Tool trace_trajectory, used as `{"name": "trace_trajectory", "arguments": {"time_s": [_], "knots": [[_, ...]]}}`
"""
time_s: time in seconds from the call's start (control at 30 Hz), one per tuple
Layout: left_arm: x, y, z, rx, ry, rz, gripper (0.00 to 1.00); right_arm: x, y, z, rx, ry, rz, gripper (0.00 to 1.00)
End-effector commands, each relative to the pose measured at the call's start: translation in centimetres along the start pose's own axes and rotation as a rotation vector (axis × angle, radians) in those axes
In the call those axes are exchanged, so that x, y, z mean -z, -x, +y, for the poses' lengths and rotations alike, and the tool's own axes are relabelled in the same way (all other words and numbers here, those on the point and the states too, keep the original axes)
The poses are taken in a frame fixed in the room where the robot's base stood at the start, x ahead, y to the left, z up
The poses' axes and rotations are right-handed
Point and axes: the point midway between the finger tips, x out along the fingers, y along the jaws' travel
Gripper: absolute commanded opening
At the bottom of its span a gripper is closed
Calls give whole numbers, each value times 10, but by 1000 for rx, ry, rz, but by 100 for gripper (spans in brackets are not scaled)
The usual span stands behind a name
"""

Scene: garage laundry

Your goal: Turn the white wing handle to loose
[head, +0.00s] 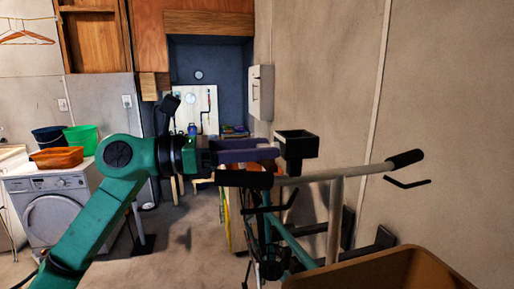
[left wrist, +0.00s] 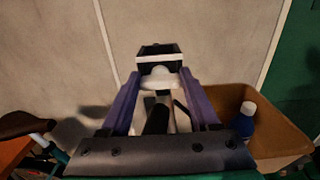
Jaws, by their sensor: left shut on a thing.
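My left gripper (head: 277,151) reaches in from the left, its purple fingers level above the bicycle's handlebar (head: 335,173). In the left wrist view the same gripper (left wrist: 160,76) is closed around a small white piece (left wrist: 160,70), which looks like the wing handle. Its wings and turn angle are mostly hidden between the fingers. In the head view the white handle cannot be made out. My right gripper is not in view.
Black handlebar grips (head: 406,159) and brake levers stick out near the gripper. A brown bin (head: 385,270) stands at the front right, with a blue-and-white bottle (left wrist: 247,115) in it. A beige wall (head: 325,90) is behind. A washing machine (head: 62,207) stands at the left.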

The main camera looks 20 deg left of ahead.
Motion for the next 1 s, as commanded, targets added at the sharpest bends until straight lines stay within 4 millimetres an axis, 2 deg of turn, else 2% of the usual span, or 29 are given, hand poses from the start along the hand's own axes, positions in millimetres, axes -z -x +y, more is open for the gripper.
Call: {"name": "trace_trajectory", "arguments": {"time_s": [0.37, 1.0], "knots": [[1, 0, 1, 0, 166, 4, 7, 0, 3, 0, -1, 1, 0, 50], [2, 0, 3, -1, 759, 7, 7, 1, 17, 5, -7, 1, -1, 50]]}}
